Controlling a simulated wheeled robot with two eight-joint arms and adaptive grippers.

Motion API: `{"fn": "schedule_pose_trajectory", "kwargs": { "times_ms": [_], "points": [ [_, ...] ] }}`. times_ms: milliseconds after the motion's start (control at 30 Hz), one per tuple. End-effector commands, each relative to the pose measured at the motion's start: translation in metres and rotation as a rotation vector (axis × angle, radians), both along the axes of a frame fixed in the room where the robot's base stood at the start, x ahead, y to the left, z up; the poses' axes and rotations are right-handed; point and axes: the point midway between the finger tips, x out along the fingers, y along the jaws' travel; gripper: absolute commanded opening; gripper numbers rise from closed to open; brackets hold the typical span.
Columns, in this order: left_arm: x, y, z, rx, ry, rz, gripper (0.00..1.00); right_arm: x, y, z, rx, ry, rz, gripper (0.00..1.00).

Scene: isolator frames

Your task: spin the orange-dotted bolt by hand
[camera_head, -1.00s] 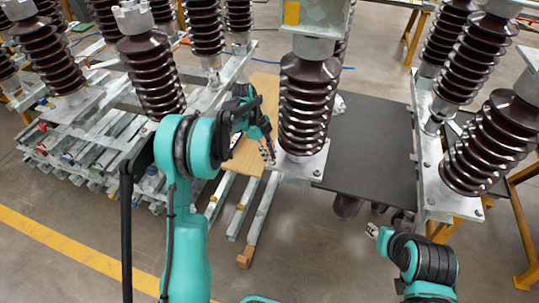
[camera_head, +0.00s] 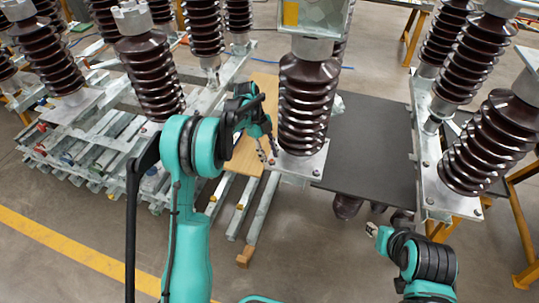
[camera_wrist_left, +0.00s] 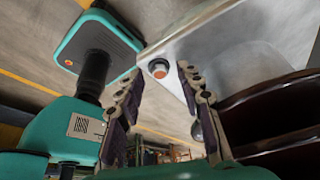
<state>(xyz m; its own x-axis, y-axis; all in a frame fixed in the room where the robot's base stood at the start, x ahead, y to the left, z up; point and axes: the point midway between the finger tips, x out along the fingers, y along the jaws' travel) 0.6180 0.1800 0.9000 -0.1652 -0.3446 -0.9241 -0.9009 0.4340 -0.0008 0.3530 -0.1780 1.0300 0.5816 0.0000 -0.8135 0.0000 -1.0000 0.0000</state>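The orange-dotted bolt (camera_wrist_left: 158,68) sits near the corner of a silver base plate (camera_wrist_left: 215,50) in the left wrist view. Its orange top faces my camera. My left gripper (camera_wrist_left: 159,72) is open, with one fingertip on each side of the bolt in the picture. I cannot tell whether either finger touches it. In the head view my left gripper (camera_head: 268,156) is at the left edge of the plate (camera_head: 300,165) under the central brown insulator (camera_head: 305,105). My right gripper (camera_head: 372,230) is at the lower right, away from the plate; its fingers are too small to read.
More ribbed brown insulators stand on metal frames at the left (camera_head: 150,75) and right (camera_head: 495,140). A dark board (camera_head: 365,140) lies behind and right of the central insulator. A wooden board (camera_head: 252,150) is beside my left gripper.

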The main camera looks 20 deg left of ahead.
Motion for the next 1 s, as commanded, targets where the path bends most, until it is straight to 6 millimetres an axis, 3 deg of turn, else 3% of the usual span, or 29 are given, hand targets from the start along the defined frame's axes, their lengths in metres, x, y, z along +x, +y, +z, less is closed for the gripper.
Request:
{"fn": "schedule_pose_trajectory", "kwargs": {
  "times_ms": [367, 800, 1000],
  "points": [
    [0.001, 0.003, 0.007, 0.0, 0.0, 0.001, 0.39, 0.0, 0.0, 0.0, 0.0, 0.0, 0.0, 0.35],
    [0.015, 0.033, 0.087, 0.001, 0.001, 0.001, 0.39, 0.0, 0.0, 0.0, 0.0, 0.0, 0.0, 0.35],
    [0.019, 0.041, 0.107, 0.001, 0.001, 0.001, 0.39, 0.0, 0.0, 0.0, 0.0, 0.0, 0.0, 0.35]
  ]
}}
